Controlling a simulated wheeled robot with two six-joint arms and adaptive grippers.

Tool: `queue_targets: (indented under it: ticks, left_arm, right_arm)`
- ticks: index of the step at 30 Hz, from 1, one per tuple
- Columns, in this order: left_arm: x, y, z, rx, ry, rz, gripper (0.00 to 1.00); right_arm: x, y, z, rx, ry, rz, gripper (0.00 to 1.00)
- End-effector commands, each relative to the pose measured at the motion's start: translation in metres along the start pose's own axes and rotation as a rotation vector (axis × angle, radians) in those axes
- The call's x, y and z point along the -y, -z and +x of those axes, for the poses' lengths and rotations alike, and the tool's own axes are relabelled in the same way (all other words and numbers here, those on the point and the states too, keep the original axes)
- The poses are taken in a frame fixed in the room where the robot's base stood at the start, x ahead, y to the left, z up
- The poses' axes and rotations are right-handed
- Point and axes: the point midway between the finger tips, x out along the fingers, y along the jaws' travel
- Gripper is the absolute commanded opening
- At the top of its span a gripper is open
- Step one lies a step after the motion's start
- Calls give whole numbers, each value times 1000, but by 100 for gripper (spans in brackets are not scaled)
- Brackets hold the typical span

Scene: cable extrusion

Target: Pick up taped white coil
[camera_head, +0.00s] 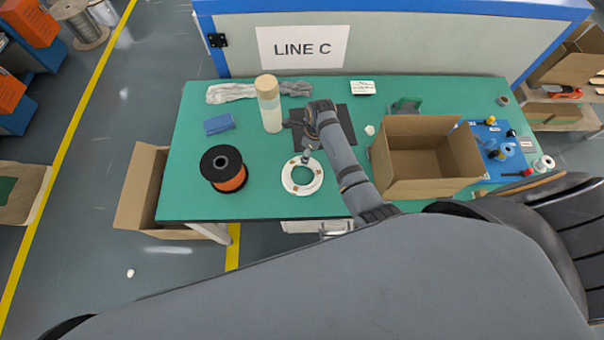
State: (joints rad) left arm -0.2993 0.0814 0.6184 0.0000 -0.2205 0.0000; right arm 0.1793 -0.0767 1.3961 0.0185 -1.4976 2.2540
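The taped white coil (288,179) is a flat white ring with brown tape patches. It lies on the green table (265,205) near the front middle. My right arm reaches over the table from the lower right and bends down behind the coil. Its gripper (306,157) is at the coil's far edge. The gripper is small and dark here, so I cannot tell whether it touches the coil or how wide its fingers are. My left gripper is not in view.
An orange cable spool (233,182) with a black flange stands left of the coil. An open cardboard box (426,182) stands to the right, with a blue tray (487,136) beyond.

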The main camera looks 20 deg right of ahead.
Motion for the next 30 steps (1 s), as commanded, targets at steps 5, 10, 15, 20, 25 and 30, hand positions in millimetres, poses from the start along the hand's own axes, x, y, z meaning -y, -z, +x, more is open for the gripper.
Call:
queue_targets:
  ticks: [5, 10, 15, 20, 25, 30]
  left_arm:
    - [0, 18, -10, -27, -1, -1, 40]
    - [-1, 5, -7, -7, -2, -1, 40]
    - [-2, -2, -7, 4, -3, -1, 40]
    - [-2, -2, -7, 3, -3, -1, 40]
    - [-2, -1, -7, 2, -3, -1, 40]
    - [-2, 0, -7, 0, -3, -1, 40]
  right_arm:
    - [2, 6, 26, -5, -3, 0, 55]
    - [1, 5, 47, -2, -1, 0, 55]
    - [1, 5, 48, -1, 0, 0, 55]
    - [1, 5, 48, -1, -1, 0, 40]
    - [1, 5, 48, -1, -1, 0, 17]
    - [1, 5, 48, -1, -1, 0, 0]
